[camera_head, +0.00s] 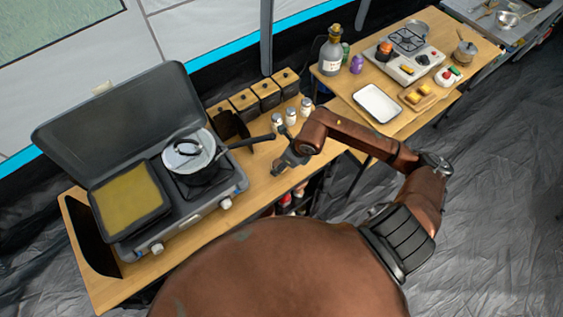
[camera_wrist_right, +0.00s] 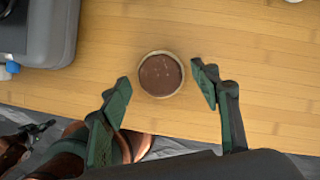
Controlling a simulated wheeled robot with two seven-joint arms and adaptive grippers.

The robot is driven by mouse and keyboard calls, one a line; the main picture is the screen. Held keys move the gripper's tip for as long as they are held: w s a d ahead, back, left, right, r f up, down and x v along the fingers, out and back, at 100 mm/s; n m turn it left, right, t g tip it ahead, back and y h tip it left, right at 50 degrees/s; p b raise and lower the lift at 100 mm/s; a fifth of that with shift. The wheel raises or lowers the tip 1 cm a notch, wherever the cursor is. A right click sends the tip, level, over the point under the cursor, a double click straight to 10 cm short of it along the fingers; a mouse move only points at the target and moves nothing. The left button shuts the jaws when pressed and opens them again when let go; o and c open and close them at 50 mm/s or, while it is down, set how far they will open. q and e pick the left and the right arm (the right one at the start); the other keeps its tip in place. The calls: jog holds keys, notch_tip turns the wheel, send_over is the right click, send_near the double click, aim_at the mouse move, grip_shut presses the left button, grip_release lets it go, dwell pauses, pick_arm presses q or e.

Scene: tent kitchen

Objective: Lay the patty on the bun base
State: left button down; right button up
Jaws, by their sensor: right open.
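In the right wrist view, the brown round patty (camera_wrist_right: 161,75) lies over the bun base, whose pale tan rim (camera_wrist_right: 161,96) shows all around it. Both are on the wooden table. My right gripper (camera_wrist_right: 162,80) is open, with one dark green finger at each side of the patty and bun, apart from them. In the head view, my right gripper (camera_head: 281,164) is low over the table, right of the stove, and the patty and bun are not discernible there.
A camp stove (camera_head: 217,196) with an open lid, a yellowish griddle (camera_head: 130,203) and a lidded pan (camera_head: 190,155) stands left of my right gripper. Several dark canisters (camera_head: 265,93) and shakers (camera_head: 291,114) stand behind it. A white tray (camera_head: 377,103) lies on the farther table.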

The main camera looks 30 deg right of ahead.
jog(key=v, duration=1.2)
jog(key=shift+r, duration=0.1)
